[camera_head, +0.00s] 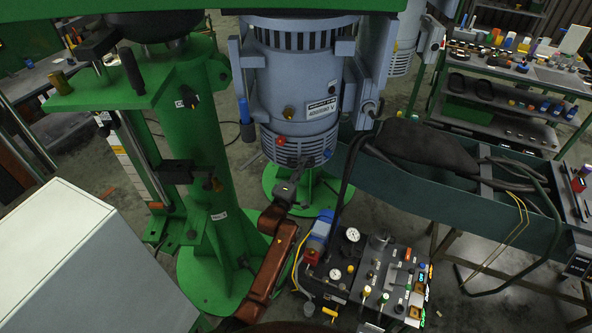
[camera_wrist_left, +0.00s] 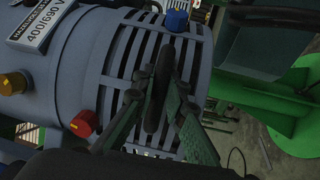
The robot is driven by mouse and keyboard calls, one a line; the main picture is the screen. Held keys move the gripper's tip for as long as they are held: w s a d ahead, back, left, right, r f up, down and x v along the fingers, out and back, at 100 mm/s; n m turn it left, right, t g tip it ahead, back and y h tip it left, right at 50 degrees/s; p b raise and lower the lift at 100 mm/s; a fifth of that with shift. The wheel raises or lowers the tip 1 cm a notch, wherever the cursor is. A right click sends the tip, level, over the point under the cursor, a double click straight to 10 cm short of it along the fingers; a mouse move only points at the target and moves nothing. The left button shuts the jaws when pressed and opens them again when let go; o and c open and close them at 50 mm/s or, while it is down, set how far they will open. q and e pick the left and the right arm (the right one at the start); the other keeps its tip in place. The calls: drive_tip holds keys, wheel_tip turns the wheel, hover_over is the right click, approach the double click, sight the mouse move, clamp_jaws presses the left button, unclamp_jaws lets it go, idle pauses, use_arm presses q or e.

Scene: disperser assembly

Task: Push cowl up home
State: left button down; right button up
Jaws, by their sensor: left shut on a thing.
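The cowl (camera_head: 298,155) is the blue-grey slotted cap at the lower end of the hanging motor (camera_head: 298,85). It fills the middle of the left wrist view, where its slotted ring (camera_wrist_left: 197,62) shows. My left gripper (camera_head: 296,172) reaches up from below to the cowl's underside. In the left wrist view my left gripper (camera_wrist_left: 158,75) is shut on a dark rounded bar, the cowl handle (camera_wrist_left: 157,90), in front of the slots. Whether a gap is left between cowl and motor body cannot be told. My right gripper is not in view.
A red knob (camera_head: 281,140) and a blue fitting (camera_wrist_left: 176,20) sit close by. A green column (camera_head: 200,150) stands left. A gauge and valve panel (camera_head: 375,280) stands below right. A dark green trough (camera_head: 450,185) lies right, and a white cabinet (camera_head: 80,265) lower left.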

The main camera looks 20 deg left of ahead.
use_arm(q)
wheel_tip(320, 180, up, 2)
drive_tip(key=shift+r, duration=0.15)
drive_tip(key=c, duration=2.3)
unclamp_jaws()
drive_tip(key=shift+c, duration=0.2)
drive_tip(key=o, duration=0.4)
drive_tip(key=shift+f, duration=0.35)
drive_tip(key=shift+s+f, duration=0.15)
drive_tip(key=shift+s, duration=0.15)
drive_tip(key=s+a+f, duration=0.1)
drive_tip(key=s+a, duration=0.1)
drive_tip(key=s, duration=0.9)
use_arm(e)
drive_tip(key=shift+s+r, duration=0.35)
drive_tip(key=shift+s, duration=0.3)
use_arm(q)
drive_tip(key=shift+s+f, duration=0.1)
